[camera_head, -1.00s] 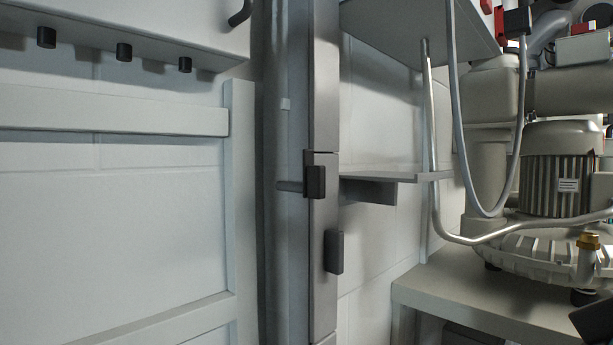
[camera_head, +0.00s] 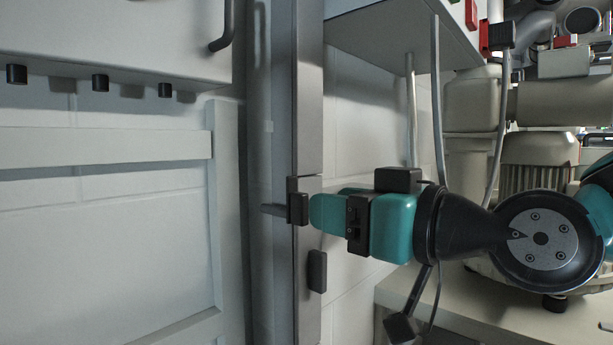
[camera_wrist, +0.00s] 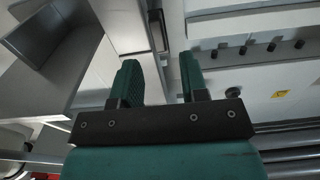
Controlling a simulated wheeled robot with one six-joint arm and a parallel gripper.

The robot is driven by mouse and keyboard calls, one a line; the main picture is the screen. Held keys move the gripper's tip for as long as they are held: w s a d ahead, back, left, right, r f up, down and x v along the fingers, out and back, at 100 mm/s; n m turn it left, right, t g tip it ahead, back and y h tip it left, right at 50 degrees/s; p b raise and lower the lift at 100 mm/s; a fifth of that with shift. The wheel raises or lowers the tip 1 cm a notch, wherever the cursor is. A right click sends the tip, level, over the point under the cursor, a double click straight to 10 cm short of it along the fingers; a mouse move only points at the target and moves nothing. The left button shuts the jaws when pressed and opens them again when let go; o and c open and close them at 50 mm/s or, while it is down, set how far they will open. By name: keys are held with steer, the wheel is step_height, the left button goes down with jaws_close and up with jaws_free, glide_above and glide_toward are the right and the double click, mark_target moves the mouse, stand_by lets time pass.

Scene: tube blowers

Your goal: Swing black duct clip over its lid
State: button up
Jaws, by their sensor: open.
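A tall grey metal duct (camera_head: 309,110) runs upright left of centre in the head view. The black clip (camera_head: 298,208) sits at a seam in its front, with a short pin to its left. A separate black block (camera_head: 317,271) is on the duct just below. My teal gripper (camera_head: 318,211) points left, its fingertips close to the clip's right side; I cannot tell whether they touch. The wrist view shows my gripper (camera_wrist: 162,78) open, with a gap between its fingers. A black piece (camera_wrist: 157,30) shows beyond the gap; I cannot tell which one it is.
A grey shelf (camera_head: 400,35) juts out above my gripper. Thin grey pipes (camera_head: 437,100) and a beige blower (camera_head: 470,105) stand to the right, close to my arm. A white panel with black knobs (camera_head: 100,83) is at the left.

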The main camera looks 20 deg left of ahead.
mark_target(306, 202)
steer(key=p+x, duration=0.2)
steer(key=x, duration=0.3)
steer(key=shift+a, duration=0.15)
jaws_close()
